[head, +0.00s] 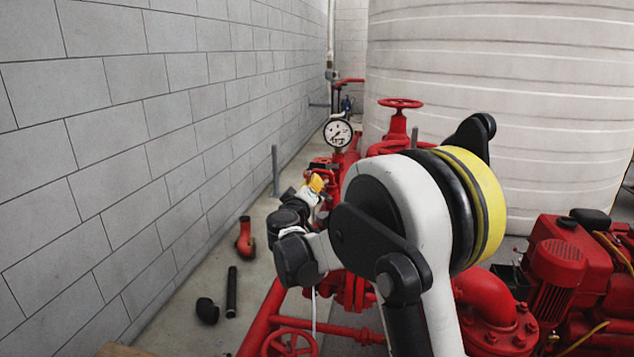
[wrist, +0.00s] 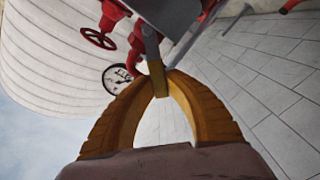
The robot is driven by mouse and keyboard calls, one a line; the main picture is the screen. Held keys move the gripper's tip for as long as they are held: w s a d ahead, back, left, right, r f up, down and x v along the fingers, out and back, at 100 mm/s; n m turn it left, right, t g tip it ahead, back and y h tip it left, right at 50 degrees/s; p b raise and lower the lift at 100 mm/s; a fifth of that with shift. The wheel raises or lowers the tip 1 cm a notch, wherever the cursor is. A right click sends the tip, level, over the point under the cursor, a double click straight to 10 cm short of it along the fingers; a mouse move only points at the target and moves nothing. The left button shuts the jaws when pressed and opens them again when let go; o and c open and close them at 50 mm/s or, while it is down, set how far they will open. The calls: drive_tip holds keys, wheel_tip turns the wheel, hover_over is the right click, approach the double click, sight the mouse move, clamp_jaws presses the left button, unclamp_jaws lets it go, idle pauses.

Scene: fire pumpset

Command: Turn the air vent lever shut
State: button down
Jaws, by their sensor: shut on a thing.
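My gripper (wrist: 163,76) has its two yellow-orange fingers arched together at the tips in the wrist view. The tips are shut on the narrow air vent lever (wrist: 151,46), which shows as a grey strip running up from them. In the head view my gripper (head: 317,183) is small, beside the red pipework below the pressure gauge. The lever cannot be made out there, and my arm hides part of that area.
A white-faced pressure gauge (head: 337,133) stands just above my gripper, with a red handwheel (head: 400,103) to its right. A grey block wall (head: 130,130) is on the left and a large white tank (head: 500,100) behind. Loose pipe pieces (head: 231,290) lie on the floor.

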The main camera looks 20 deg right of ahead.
drive_tip(key=shift+w+a+f+n+b, duration=0.2)
drive_tip(key=shift+f+n, duration=0.6)
drive_tip(key=shift+n, duration=0.65)
drive_tip(key=shift+w+a+f+n+b, duration=0.15)
drive_tip(key=shift+a+f+n+b, duration=0.2)
drive_tip(key=shift+f+n, duration=0.75)
drive_tip(key=shift+w+a+f+n+b, duration=0.2)
drive_tip(key=shift+f+n, duration=0.25)
drive_tip(key=shift+n, duration=1.3)
drive_tip(key=c, duration=1.4)
unclamp_jaws()
drive_tip(key=shift+o, duration=0.2)
drive_tip(key=shift+s, duration=0.15)
drive_tip(key=v, duration=1.2)
